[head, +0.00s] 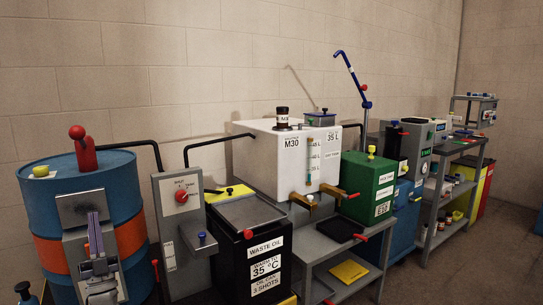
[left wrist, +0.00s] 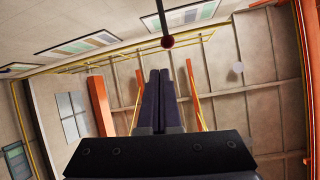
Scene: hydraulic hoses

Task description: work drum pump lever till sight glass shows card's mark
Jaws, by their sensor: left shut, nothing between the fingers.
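A white tank (head: 262,160) marked M30 stands at the middle in the head view. Its upright sight glass (head: 309,172) has a litre scale; the liquid level is too small to read. A white card (head: 333,137) reading 35 L is beside it. A blue drum (head: 40,208) with an orange band stands at left; a red handle (head: 86,155) with a ball end rises from its top. A tall blue bent lever (head: 349,68) stands behind the green box. My left gripper (head: 96,216) is shut and empty, pointing up before the blue drum. It also shows in the left wrist view (left wrist: 159,72).
A grey switch box (head: 181,200) stands right of the drum. A black waste oil bin (head: 250,250) and a green box (head: 367,188) flank the tank. Grey shelving (head: 440,200) is further right. In the left wrist view, a dark red ball (left wrist: 167,42) on a rod is beyond my fingertips.

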